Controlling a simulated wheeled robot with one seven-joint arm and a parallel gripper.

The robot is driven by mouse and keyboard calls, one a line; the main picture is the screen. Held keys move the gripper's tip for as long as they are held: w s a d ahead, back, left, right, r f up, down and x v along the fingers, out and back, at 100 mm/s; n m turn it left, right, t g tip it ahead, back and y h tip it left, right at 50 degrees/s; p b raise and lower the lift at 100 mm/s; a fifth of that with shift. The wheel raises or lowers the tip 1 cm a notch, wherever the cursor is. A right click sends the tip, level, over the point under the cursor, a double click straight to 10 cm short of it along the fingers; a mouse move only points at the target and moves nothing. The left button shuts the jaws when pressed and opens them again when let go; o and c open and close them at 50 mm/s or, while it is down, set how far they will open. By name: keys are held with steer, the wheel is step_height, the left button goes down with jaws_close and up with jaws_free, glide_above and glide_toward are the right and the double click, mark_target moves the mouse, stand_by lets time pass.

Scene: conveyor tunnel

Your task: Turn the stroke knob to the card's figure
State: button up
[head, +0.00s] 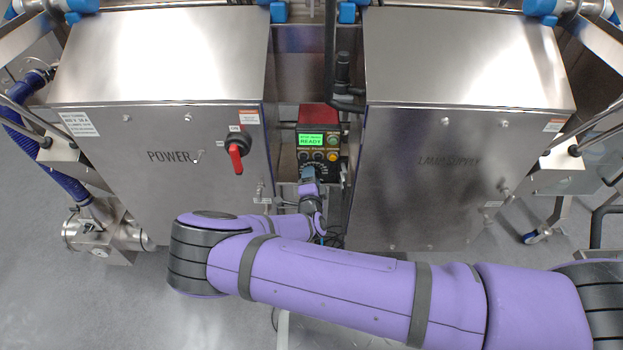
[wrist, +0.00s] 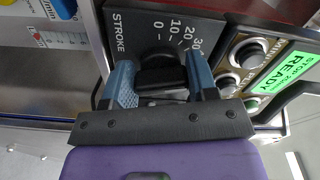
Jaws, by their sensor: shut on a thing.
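The black stroke knob (wrist: 162,75) sits on a dark plate (wrist: 125,40) marked STROKE, with a scale reading 0, 10, 20, 30 around it. The blue fingers of my gripper (wrist: 160,66) stand on both sides of the knob and are shut on it. The fingers and the gripper body hide part of the dial, so I cannot tell which figure the knob points to. In the head view my gripper (head: 308,174) is at the lower part of the small control box, and the knob is mostly hidden there. I cannot make out a card with a figure.
A green READY display (head: 311,140) and several buttons sit on the control box. Large steel cabinets stand on both sides; the left one has a red-handled power switch (head: 236,157). A white graduated scale (wrist: 62,40) shows at the wrist view's left.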

steer(key=shift+f+n, duration=0.1)
steer(key=shift+n, duration=0.2)
steer(key=o, duration=0.9)
steer(key=s, duration=1.1)
steer(key=shift+a, duration=0.2)
